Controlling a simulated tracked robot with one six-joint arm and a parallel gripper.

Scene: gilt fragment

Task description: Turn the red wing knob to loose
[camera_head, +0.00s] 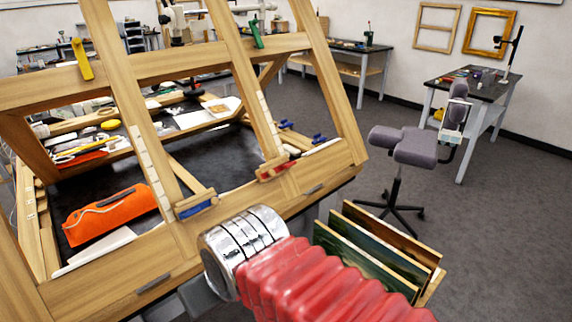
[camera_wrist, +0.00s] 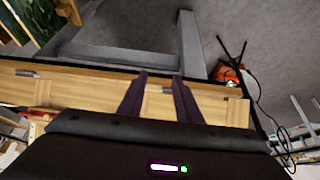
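A red piece (camera_head: 277,171), which may be the red wing knob, sits at a small wooden block at the foot of the right slat of the slanted wooden frame (camera_head: 182,66). It is too small to tell its wings or which way it is turned. In the wrist view my gripper (camera_wrist: 160,76) shows two dark fingers standing apart with nothing between them. They are in front of a pale wooden edge (camera_wrist: 85,92), and no red knob can be made out near them. My gripper's fingers do not show in the head view.
A blue piece (camera_head: 195,207) sits at the left slat's foot. An orange pouch (camera_head: 110,214) lies on the dark bench surface behind the frame. Several panels (camera_head: 375,250) stand in a rack at the front right. A grey chair (camera_head: 404,146) stands on open floor.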

